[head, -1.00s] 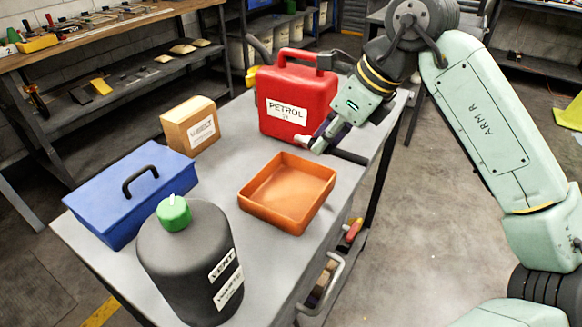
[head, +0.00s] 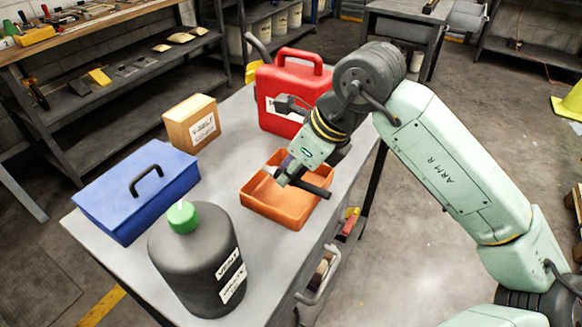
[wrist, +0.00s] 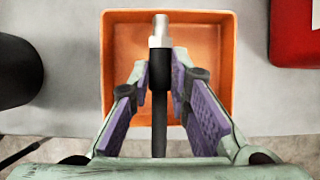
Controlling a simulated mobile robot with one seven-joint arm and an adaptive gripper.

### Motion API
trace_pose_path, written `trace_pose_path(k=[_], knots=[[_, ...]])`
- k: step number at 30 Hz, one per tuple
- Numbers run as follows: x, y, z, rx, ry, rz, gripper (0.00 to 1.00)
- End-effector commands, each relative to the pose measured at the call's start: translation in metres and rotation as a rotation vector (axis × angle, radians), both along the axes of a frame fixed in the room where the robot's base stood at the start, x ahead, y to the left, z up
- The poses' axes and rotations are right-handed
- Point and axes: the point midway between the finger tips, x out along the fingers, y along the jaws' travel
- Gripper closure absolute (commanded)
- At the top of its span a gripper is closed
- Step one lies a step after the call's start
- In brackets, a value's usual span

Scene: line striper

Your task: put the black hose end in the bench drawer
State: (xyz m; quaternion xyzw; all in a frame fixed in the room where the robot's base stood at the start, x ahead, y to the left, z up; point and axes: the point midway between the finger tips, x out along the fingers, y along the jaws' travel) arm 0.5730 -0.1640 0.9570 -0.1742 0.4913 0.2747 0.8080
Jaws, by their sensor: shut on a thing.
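My gripper (head: 290,178) is shut on the black hose end (head: 314,189), a short black tube with a silver tip. It holds the hose end above the orange tray (head: 290,215), which stands on the bench. In the wrist view the hose end (wrist: 159,105) lies between the purple finger pads of my gripper (wrist: 159,72), its silver tip pointing to the tray's far side. The bench drawer, with a grey bar handle (head: 322,278), is at the bench's right side. Some items show there in a gap, but how far it is open is hard to tell.
A red petrol can (head: 280,95) stands behind the tray. A cardboard box (head: 190,122), a blue toolbox (head: 135,190) and a dark green-capped bottle (head: 197,262) stand to the left.

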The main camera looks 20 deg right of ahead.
Motion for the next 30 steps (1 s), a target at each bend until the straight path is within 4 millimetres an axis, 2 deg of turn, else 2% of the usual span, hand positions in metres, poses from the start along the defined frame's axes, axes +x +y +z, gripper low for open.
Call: trace_pose_path(k=[11, 12, 21, 30], knots=[[0.0003, 0.0000, -0.0082, 0.000, 0.000, 0.000, 1.00], [0.0002, -0.0001, -0.0079, 0.000, 0.000, 0.000, 0.82], [0.0001, 0.0000, -0.0067, 0.000, 0.000, 0.000, 0.62], [0.0001, 0.0000, -0.0057, 0.000, 0.000, 0.000, 0.62]])
